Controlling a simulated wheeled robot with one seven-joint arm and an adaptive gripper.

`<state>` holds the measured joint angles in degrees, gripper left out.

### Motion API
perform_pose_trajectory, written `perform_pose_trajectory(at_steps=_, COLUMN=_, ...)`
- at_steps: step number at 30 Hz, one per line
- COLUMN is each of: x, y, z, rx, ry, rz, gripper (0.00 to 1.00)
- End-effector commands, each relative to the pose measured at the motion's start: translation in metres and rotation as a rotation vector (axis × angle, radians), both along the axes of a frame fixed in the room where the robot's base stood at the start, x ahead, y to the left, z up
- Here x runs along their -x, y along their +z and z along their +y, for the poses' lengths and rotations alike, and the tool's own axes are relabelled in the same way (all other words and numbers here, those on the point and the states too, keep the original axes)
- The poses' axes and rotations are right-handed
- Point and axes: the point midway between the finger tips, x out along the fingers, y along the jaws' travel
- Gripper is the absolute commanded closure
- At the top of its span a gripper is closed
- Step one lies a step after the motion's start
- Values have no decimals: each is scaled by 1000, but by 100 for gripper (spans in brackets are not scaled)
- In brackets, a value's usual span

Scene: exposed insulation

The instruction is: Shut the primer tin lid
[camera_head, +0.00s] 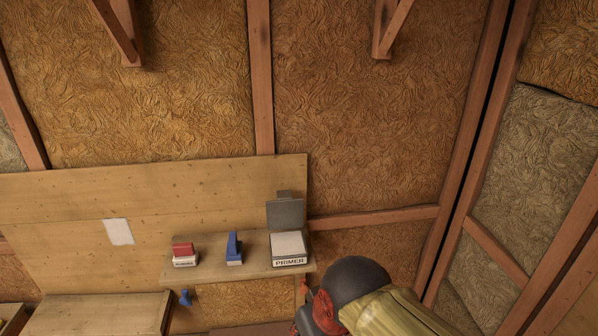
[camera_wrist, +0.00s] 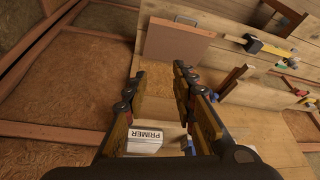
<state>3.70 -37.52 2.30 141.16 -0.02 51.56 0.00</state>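The primer tin (camera_head: 289,259) is a white box labelled PRIMER near the right end of a wooden shelf. Its grey lid (camera_head: 285,213) is open, standing upright at the tin's back edge. The tin (camera_wrist: 143,142) also shows in the wrist view, low in the picture between the fingers; its lid cannot be made out there. My gripper (camera_wrist: 158,82) is open, its two fingers spread with nothing held between the tips. In the head view my arm is at the lower middle, right of and below the tin; the fingers are mostly hidden there.
A blue object (camera_head: 234,248) and a red-and-white block (camera_head: 184,254) stand on the shelf (camera_head: 210,270) left of the tin. A wooden back board (camera_head: 60,205) rises behind. The wrist view shows a brown panel (camera_wrist: 178,45) and a yellow-and-black tool (camera_wrist: 254,44).

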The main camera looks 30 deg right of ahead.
Motion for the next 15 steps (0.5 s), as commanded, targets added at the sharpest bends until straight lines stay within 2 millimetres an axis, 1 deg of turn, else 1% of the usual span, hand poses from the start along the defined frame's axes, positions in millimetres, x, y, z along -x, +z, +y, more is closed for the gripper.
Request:
perform_pose_trajectory(at_steps=1, x=-7, y=24, z=-5, rx=-1, ry=-14, rz=20, gripper=78)
perform_pose_trajectory(at_steps=5, x=-29, y=56, z=-17, rx=-1, ry=-46, rz=58, gripper=85)
perform_pose_trajectory(at_steps=8, x=-50, y=81, z=-29, rx=-3, ry=-74, rz=80, gripper=91)
perform_pose_trajectory(at_steps=12, x=-84, y=116, z=-48, rx=-5, ry=-116, rz=105, gripper=99)
perform_pose_trajectory(at_steps=14, x=-101, y=131, z=-57, rx=-6, ry=-134, rz=111, gripper=100)
perform_pose_trajectory(at_steps=15, x=-112, y=141, z=-63, rx=-6, ry=-147, rz=114, gripper=100)
